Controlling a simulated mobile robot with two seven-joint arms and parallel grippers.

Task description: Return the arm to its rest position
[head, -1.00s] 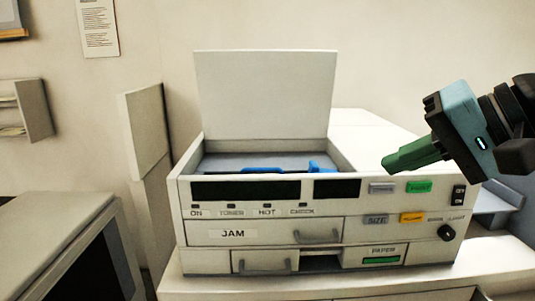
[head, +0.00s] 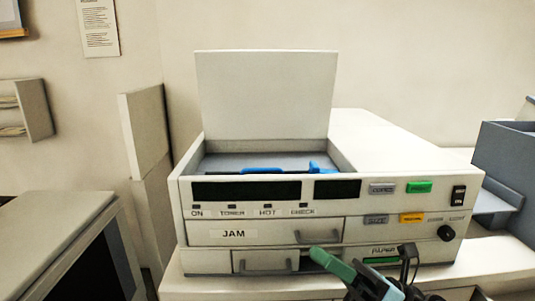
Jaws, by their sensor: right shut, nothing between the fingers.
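My right gripper (head: 331,264) is low in the head view, in front of the lower right part of the copier (head: 210,235). Its green fingers are shut with nothing between them, and they point up and to the left. They overlap the paper drawer area in the picture; I cannot tell how far in front of it they are. The rest of my right arm runs out of the bottom edge. My left gripper is not in view.
The copier's lid (head: 265,95) stands open, with blue parts (head: 264,170) inside. The JAM drawer (head: 265,232) looks closed. A grey tray unit (head: 505,165) stands at the right, and a dark-screened box (head: 60,235) at the left.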

